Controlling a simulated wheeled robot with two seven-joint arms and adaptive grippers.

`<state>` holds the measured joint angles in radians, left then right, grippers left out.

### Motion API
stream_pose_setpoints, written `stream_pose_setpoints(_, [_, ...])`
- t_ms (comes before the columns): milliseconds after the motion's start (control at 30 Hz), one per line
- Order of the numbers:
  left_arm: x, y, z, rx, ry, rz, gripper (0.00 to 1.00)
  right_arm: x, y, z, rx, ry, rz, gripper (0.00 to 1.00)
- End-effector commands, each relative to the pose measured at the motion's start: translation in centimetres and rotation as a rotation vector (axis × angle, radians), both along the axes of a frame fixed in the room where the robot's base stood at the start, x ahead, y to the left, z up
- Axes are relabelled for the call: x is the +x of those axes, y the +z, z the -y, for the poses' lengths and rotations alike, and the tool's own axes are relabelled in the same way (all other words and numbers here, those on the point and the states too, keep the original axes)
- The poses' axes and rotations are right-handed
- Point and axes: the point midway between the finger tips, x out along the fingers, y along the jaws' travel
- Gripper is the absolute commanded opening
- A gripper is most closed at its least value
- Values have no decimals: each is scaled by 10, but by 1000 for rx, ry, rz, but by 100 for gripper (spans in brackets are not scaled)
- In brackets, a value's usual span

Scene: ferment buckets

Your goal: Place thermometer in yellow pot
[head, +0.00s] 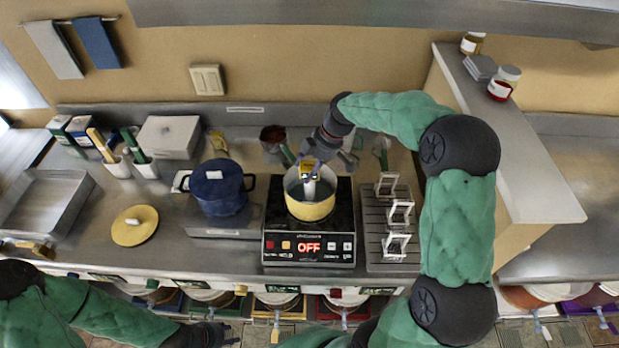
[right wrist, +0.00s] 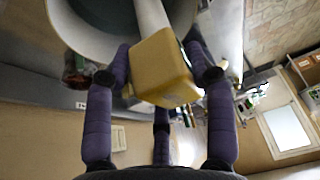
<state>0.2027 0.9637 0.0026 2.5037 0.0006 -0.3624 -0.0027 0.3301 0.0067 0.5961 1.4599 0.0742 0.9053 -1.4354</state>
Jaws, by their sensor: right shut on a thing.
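The yellow pot (head: 311,210) stands open on the black cooktop (head: 334,220), whose display reads OFF. My right gripper (head: 312,161) is over the pot's back part, shut on the thermometer (head: 308,188). The thermometer has a yellow head and a pale stem that points down into the pot opening. In the right wrist view the purple fingers flank the yellow head (right wrist: 163,72), and the stem reaches into the round pot (right wrist: 78,40). Whether its tip touches the pot bottom is hidden. My left gripper (head: 216,336) is low at the front, away from the pot; its fingers are unclear.
A blue lidded pot (head: 218,188) stands left of the cooktop, with a yellow lid (head: 134,226) on the counter beyond it. A rack with white frames (head: 390,228) is right of the cooktop. An empty metal tray (head: 48,205) lies far left. A raised ledge (head: 490,130) borders the right.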

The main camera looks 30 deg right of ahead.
Motion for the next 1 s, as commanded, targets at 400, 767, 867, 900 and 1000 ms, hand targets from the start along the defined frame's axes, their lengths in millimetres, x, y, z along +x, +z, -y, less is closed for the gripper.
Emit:
stream_pose_setpoints(400, [0, 1, 0, 0, 0, 1, 40, 0, -43, 0, 0, 0, 1, 0])
stream_pose_setpoints(767, [0, -3, 0, 0, 0, 0, 40, 0, -47, 0, 0, 0, -1, 60])
stream_pose_setpoints(867, [0, -2, 0, 0, 0, 1, 40, -1, -46, 0, 0, 0, -1, 78])
stream_pose_setpoints(900, [0, -2, 0, 0, 0, 1, 40, -1, -46, 0, 0, 0, -1, 78])
stream_pose_setpoints(1000, [0, -2, 0, 0, 0, 1, 40, 0, -46, 0, 0, 0, -1, 78])
